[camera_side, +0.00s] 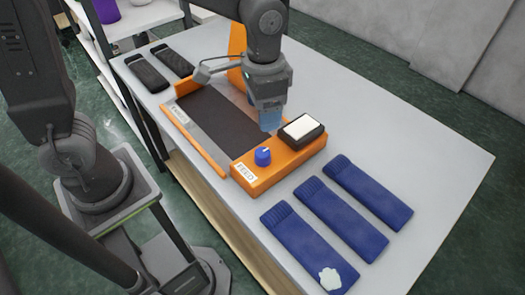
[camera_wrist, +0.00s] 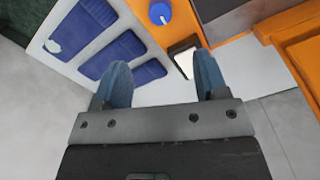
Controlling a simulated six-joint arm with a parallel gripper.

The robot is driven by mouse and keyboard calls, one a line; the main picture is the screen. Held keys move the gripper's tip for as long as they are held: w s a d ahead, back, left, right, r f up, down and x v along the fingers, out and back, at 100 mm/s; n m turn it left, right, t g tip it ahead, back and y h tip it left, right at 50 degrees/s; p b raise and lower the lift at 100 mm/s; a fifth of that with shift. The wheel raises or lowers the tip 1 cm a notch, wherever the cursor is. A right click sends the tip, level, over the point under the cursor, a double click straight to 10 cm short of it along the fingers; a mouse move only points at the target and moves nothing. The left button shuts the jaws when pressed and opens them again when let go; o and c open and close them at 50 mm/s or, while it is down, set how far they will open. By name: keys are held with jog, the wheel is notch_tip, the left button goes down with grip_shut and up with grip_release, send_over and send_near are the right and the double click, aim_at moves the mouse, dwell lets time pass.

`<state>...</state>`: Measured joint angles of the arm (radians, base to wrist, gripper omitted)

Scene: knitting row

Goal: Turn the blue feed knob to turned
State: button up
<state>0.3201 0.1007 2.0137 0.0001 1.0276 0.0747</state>
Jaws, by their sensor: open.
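The blue feed knob (camera_side: 263,156) sits upright on the front block of an orange machine (camera_side: 262,182), just above a white label reading FEED (camera_side: 245,176). A light mark shows on its top. In the wrist view the knob (camera_wrist: 160,12) is at the top edge, and its light mark is visible. My gripper (camera_side: 270,122) hangs above the machine, behind the knob and apart from it. In the wrist view its two blue fingers (camera_wrist: 158,85) are spread wide with nothing between them.
A dark box with a white top (camera_side: 302,128) stands on the orange block, right of the knob. Several blue knitted pieces (camera_side: 340,218) lie on the grey table at front right; one bears a white patch (camera_side: 329,279). Two dark pieces (camera_side: 148,74) lie at back left.

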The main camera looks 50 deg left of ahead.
aim_at(262, 152)
notch_tip(262, 152, down, 13)
jog(key=shift+f, duration=0.2)
dwell(0.4)
jog(key=c, duration=0.9)
